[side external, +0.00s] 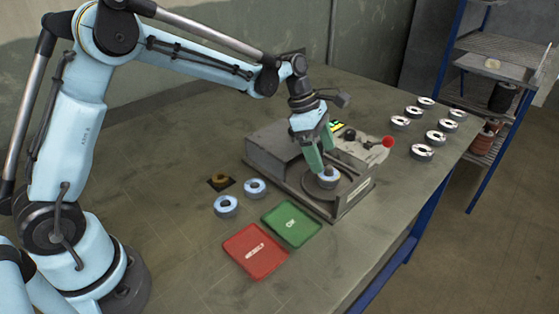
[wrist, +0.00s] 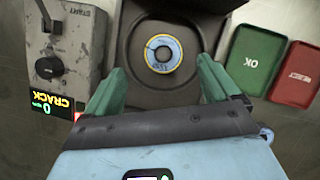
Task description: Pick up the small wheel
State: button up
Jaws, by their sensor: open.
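A small ring-shaped wheel (side external: 329,177) with a blue and white side lies on the dark round plate of the grey machine in the side view. In the wrist view my gripper (wrist: 162,68) is open, with one finger to each side and the wheel just beyond the tips. I see no finger touching the wheel.
The grey machine (side external: 270,152) has a red knob (side external: 387,142) and a lit display (wrist: 52,106). A green OK tray (side external: 309,232) and a red REJECT tray (side external: 270,262) lie in front.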

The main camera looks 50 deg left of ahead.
aim_at(327, 168)
jog(key=x, duration=0.5)
jog(key=shift+s+d, duration=0.1)
jog(key=shift+s, duration=0.15)
jog(key=shift+c, duration=0.2)
jog(key=c, duration=1.2)
jog(key=shift+o, duration=0.2)
jog(key=shift+r, duration=0.1)
